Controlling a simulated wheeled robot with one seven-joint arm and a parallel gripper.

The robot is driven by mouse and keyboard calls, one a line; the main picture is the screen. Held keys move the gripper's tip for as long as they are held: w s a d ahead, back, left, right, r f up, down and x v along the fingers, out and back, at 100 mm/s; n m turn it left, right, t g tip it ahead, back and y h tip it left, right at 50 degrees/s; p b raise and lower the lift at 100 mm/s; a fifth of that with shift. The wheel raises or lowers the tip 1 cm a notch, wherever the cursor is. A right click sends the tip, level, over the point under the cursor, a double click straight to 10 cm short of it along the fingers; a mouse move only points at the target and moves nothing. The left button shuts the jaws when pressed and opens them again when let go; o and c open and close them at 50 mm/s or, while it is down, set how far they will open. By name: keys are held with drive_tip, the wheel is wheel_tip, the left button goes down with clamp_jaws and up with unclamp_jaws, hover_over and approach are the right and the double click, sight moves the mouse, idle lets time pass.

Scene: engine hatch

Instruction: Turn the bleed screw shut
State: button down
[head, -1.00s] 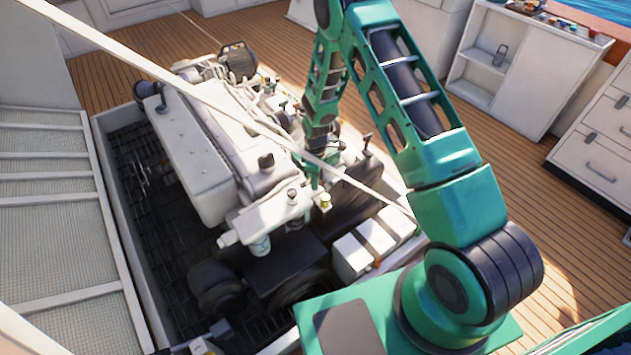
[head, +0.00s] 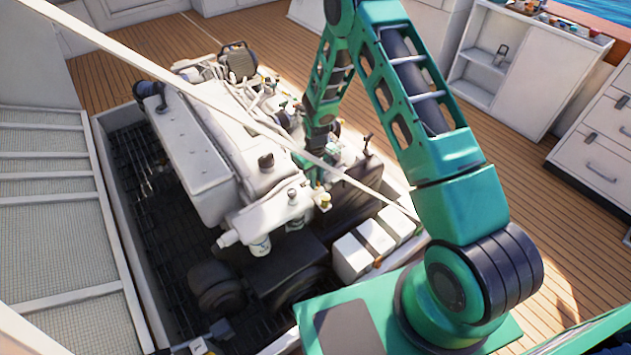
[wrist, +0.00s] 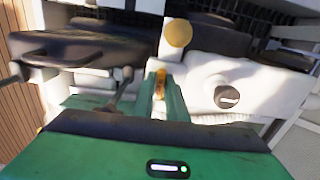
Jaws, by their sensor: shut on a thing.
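In the wrist view, my gripper (wrist: 161,88) has its green fingers close together on a small brass-yellow piece, which I take to be the bleed screw (wrist: 160,77). Only a narrow strip of the screw shows between the fingertips. In the head view, my gripper (head: 315,178) reaches down to the front end of the white engine (head: 232,150). The screw cannot be made out there behind the fingers.
A yellow round knob (wrist: 178,33) is just beyond the fingertips. A white housing with a slotted round plug (wrist: 227,97) is right of them. A dark lever with a ball end (wrist: 125,80) stands close on the left. A pale strut crosses the hatch in the head view.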

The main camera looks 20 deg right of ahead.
drive_tip(key=shift+w+r, duration=0.15)
drive_tip(key=shift+w, duration=0.2)
drive_tip(key=c, duration=1.8)
unclamp_jaws()
drive_tip(key=shift+o, duration=0.2)
drive_tip(key=shift+s, duration=0.15)
wheel_tip(320, 180, up, 11)
drive_tip(key=shift+f, duration=0.2)
